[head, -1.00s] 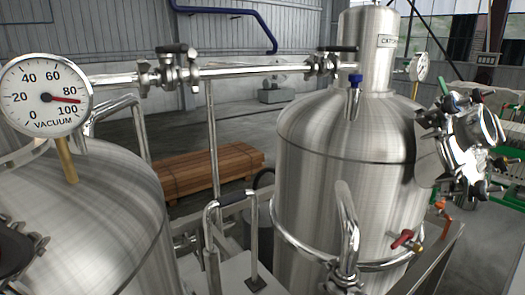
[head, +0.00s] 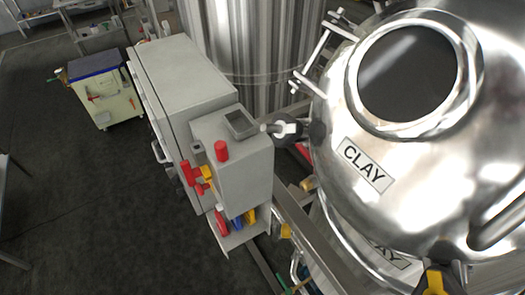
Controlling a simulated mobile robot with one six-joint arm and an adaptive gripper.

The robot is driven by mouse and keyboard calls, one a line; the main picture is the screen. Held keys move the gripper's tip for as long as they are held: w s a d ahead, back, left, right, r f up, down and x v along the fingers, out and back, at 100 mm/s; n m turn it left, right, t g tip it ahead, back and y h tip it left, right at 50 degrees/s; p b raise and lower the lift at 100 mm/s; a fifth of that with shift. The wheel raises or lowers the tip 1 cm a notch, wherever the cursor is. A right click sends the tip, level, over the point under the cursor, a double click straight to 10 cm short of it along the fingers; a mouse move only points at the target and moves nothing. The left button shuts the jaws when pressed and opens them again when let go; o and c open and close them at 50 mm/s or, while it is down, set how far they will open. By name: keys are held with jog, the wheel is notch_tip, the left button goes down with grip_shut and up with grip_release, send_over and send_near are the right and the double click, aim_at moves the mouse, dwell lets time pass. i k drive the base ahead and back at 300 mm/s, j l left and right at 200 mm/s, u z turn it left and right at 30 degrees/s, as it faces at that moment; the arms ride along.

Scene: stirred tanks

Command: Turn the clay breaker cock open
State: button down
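The clay vessel (head: 325,130) is a shiny steel tank at the right of the head view, with a large dark round glass (head: 408,75) on top and a CLAY label (head: 364,164). A second CLAY label (head: 388,256) shows lower down, partly cut by the body. A yellow-handled fitting (head: 435,281) is at the bottom edge below the tank, cut off by the frame. A small metal and black fitting (head: 285,129) sits at the tank's left side. I cannot tell which of these, if either, is the clay breaker cock, or its position. My gripper is not in view.
A grey cabinet (head: 182,75) with a smaller grey box (head: 236,160), red knob (head: 221,151) and red handles stands left of the tank. A blue-topped trolley (head: 104,92) is at the far left. Dark floor (head: 85,200) at lower left is clear.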

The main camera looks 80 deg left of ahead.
aim_at(301, 148)
jog(key=u, duration=2.25)
jog(key=i+l+z, duration=0.1)
jog(key=z, duration=1.05)
jog(key=j+u, duration=0.25)
jog(key=u, duration=0.25)
jog(key=j+u, duration=0.3)
jog(key=u, duration=0.2)
jog(key=j+z, duration=0.35)
jog(key=j, duration=0.45)
jog(key=j+z, duration=0.35)
jog(key=j, duration=0.5)
